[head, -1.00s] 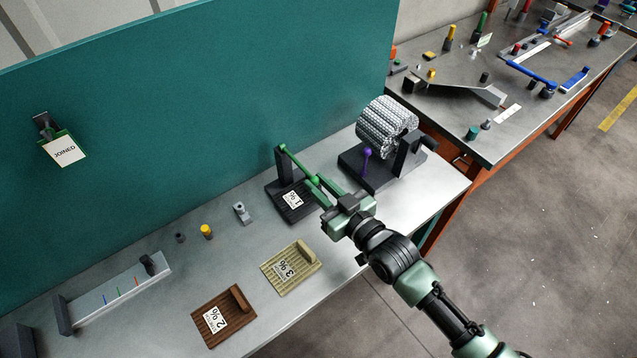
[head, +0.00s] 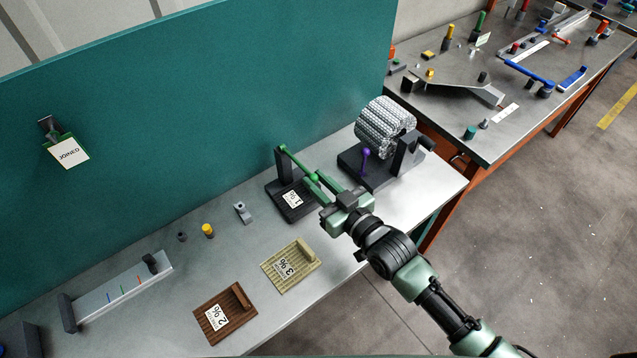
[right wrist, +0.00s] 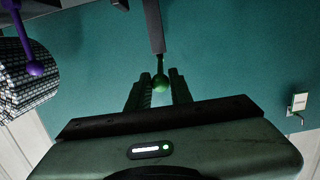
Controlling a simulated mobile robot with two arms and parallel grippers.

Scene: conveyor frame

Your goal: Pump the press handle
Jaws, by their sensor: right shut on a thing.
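The press stands on the bench with a dark ribbed base (head: 300,213) labelled 1 %, a dark upright at the back and a green lever handle (head: 296,162). The handle runs from the upright toward me and ends in a green ball knob (head: 313,177). My right gripper (head: 317,185) is shut on this knob at the handle's near end. In the right wrist view the knob (right wrist: 160,83) sits between the tips of the two dark fingers, with the handle's bar running away beyond it. My left gripper is not in view.
A grey textured roller (head: 385,125) with a purple-knobbed lever (head: 365,158) stands close right of the press. Plates labelled 3 % (head: 305,257) and 2 % (head: 238,325) lie nearer the front edge. A teal wall panel (head: 200,120) stands behind.

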